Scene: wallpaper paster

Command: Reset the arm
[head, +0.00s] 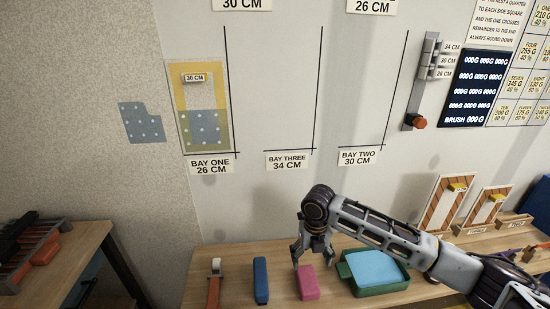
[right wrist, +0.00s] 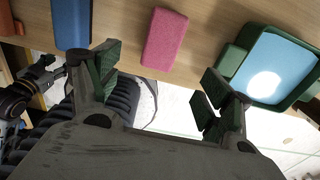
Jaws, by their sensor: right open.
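My right gripper (head: 312,257) is open and empty, fingers pointing down over the wooden bench beside a pink block (head: 308,283). In the right wrist view its two fingers (right wrist: 160,78) stand wide apart, with the pink block (right wrist: 165,38) beyond them and nothing between the pads. My right arm reaches in from the lower right of the head view. What looks like my left gripper (right wrist: 48,72) shows small and dark at the left of the right wrist view; its opening is unclear. It is not in the head view.
Striped boards (head: 443,208) stand at the right. A wall panel (head: 203,85) hangs in bay one. A rack (head: 35,245) stands at left.

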